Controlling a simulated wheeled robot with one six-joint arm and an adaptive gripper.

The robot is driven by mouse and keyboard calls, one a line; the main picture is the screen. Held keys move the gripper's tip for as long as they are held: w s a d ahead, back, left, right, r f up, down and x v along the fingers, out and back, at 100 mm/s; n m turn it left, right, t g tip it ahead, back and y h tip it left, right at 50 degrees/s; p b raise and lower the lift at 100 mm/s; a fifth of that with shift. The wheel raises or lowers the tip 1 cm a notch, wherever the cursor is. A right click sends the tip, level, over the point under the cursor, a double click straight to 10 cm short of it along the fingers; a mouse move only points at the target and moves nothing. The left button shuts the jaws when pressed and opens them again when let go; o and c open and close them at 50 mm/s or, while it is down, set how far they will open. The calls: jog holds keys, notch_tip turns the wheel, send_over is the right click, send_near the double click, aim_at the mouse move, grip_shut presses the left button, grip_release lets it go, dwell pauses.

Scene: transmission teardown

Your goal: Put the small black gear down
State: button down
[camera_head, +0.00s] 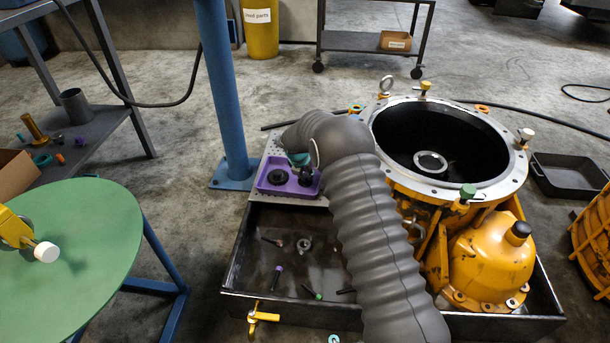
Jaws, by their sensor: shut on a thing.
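A purple tray (268,189) lies on the grey perforated plate left of the yellow transmission housing. A black round gear-like part (281,177) lies in the left part of the tray. My gripper (304,174) points down over the tray's right part, at the end of my grey ribbed arm, and is mostly hidden by it. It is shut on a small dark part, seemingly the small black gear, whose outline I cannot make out. I cannot tell whether that part touches the tray floor.
The yellow housing (440,215) with its open round top stands close right of my arm. A dark bin (250,262) with several loose bolts lies below the plate. A blue post (222,90) rises behind left. A green round table (85,235) stands left.

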jog(key=c, duration=0.9)
grip_release()
jog(key=shift+o, duration=0.2)
jog(key=shift+r, duration=0.1)
jog(key=p+v, duration=0.1)
jog(key=v, duration=1.1)
jog(key=shift+p, duration=0.4)
